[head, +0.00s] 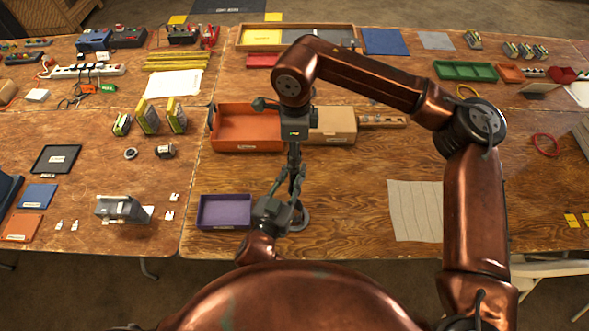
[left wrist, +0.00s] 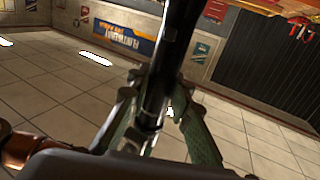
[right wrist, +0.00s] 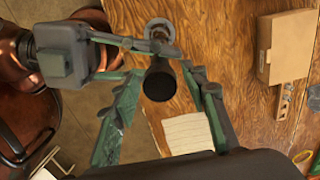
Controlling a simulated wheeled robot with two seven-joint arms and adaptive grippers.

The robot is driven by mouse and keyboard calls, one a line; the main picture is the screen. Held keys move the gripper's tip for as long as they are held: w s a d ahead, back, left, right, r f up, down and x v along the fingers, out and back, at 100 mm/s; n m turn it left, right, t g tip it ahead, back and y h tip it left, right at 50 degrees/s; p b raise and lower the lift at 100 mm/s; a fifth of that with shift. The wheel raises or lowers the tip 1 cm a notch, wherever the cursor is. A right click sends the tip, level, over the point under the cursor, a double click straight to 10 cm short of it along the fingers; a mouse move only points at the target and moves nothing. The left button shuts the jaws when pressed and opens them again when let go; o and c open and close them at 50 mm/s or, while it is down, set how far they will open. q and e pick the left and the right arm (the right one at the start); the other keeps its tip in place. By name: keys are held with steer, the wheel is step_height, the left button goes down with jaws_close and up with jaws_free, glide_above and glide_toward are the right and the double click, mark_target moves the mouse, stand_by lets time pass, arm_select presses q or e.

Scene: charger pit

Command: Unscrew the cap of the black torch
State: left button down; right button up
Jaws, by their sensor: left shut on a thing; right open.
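The black torch stands roughly upright above the table. In the left wrist view its dark barrel (left wrist: 181,45) runs up from between the fingers of my left gripper (left wrist: 158,112), which is shut on it. In the head view my left gripper (head: 291,197) comes in low from the front. My right gripper (head: 296,170) points down from above. In the right wrist view its open fingers (right wrist: 163,82) stand on either side of the torch's round dark end (right wrist: 159,84), with gaps at both sides. The seam of the cap cannot be made out.
A grey ring-shaped piece (head: 302,219) lies on the table below the grippers. A purple tray (head: 225,198) is to its left. An orange tray (head: 232,146) and a cardboard box (head: 334,122) stand behind. A pale ribbed sheet (head: 414,211) lies right, with bare wood around it.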

steer(key=shift+m, duration=0.4)
steer(key=m, duration=0.5)
steer(key=shift+m, duration=0.4)
steer(key=m, duration=0.5)
steer(key=shift+m, duration=0.4)
